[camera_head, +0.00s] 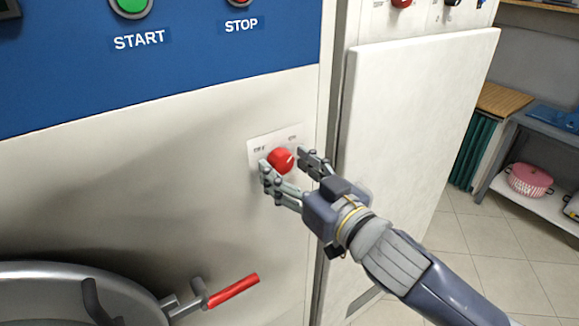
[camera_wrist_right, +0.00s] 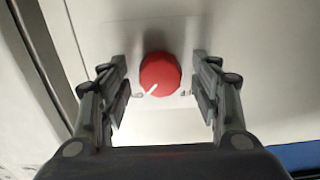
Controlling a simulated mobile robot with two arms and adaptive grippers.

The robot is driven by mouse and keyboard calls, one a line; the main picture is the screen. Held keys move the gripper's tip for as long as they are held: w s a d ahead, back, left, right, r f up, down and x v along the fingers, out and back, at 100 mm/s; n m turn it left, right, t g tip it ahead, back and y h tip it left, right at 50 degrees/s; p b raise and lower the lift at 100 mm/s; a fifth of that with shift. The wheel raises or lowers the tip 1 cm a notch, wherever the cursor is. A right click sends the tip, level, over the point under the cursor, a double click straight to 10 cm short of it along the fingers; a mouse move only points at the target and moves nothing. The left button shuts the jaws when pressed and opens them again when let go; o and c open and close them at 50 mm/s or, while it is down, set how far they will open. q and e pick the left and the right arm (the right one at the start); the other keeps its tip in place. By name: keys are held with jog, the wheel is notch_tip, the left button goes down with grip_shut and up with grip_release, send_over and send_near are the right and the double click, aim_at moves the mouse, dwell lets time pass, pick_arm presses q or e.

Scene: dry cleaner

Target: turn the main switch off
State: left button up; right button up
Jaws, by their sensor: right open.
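The main switch is a round red knob (camera_head: 281,160) with a white pointer line, on a light label plate (camera_head: 262,144) on the machine's cream front. The plate has small lettering on both sides, too blurred to read surely. My right gripper (camera_head: 284,164) is open, with one finger on each side of the knob. In the right wrist view the knob (camera_wrist_right: 160,74) sits between the two open fingers (camera_wrist_right: 160,88), with a gap on each side. Its white line points down-left in that view. My left gripper is not in view.
A blue panel (camera_head: 200,65) with a green START button (camera_head: 131,5) and a STOP button is above. A round door with a red-handled lever (camera_head: 232,290) is at lower left. A white cabinet door (camera_head: 415,150) stands right of the knob, behind my right arm.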

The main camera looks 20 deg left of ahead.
jog(key=c, duration=1.1)
jog(key=shift+o, duration=0.2)
jog(key=shift+n, duration=0.4)
jog(key=n+p, duration=0.1)
jog(key=n, duration=0.2)
jog(key=shift+r+p, duration=0.15)
jog(key=shift+p, duration=0.15)
jog(key=n+p, duration=0.1)
jog(key=n, duration=0.4)
jog(key=shift+d+p, duration=0.1)
jog(key=shift+p, duration=0.3)
jog(key=n+p, duration=0.1)
jog(key=n, duration=0.4)
jog(key=shift+w+n+p, duration=0.1)
jog(key=shift+n+p, duration=0.8)
jog(key=shift+n, duration=1.1)
